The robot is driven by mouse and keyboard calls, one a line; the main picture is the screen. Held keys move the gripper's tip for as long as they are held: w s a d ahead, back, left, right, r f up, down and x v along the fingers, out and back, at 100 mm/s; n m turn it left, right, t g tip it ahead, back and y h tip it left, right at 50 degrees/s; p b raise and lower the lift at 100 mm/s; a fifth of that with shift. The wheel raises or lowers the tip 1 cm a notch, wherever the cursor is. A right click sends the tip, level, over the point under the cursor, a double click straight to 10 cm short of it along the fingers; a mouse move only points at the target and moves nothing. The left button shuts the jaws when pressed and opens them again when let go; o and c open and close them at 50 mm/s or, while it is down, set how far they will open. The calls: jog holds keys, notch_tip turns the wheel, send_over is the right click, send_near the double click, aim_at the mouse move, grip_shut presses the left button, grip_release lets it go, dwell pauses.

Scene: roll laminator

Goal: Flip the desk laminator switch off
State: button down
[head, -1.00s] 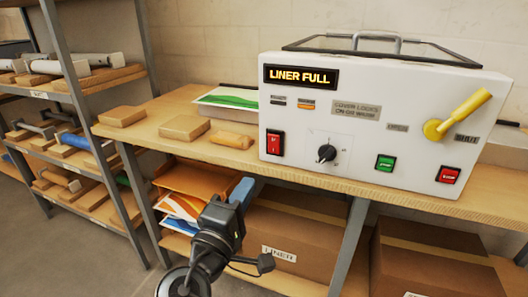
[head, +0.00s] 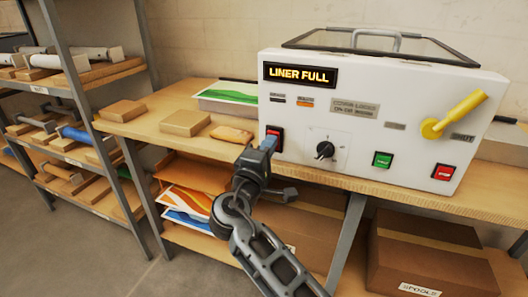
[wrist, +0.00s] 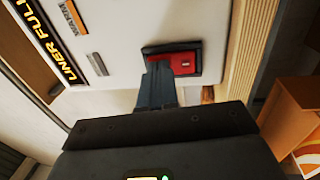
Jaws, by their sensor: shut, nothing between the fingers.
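The white laminator (head: 370,115) stands on the wooden bench with a lit "LINER FULL" display. Its red rocker switch (head: 274,133) is at the left of the front panel, in a dark frame. In the wrist view the red switch (wrist: 186,63) shows beside the fingertips. My gripper (head: 270,142) is shut and empty, its blue fingers at the lower part of the switch. In the wrist view my gripper (wrist: 158,75) overlaps one end of the switch frame. I cannot tell whether the fingers touch it. The fingers hide part of the switch.
A black dial (head: 325,150), green button (head: 382,160), red button (head: 443,172) and yellow lever (head: 455,115) share the panel. Wooden blocks (head: 186,123) lie on the bench to the left. A shelf rack (head: 95,80) stands further left. Cardboard boxes (head: 430,262) sit below.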

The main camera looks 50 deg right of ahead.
jog(key=shift+d+r, duration=0.1)
dwell(0.3)
jog(key=shift+w+d+r+y+p, duration=0.1)
jog(key=shift+d+y+p, duration=0.25)
jog(key=shift+p, duration=0.5)
jog(key=shift+a, duration=0.1)
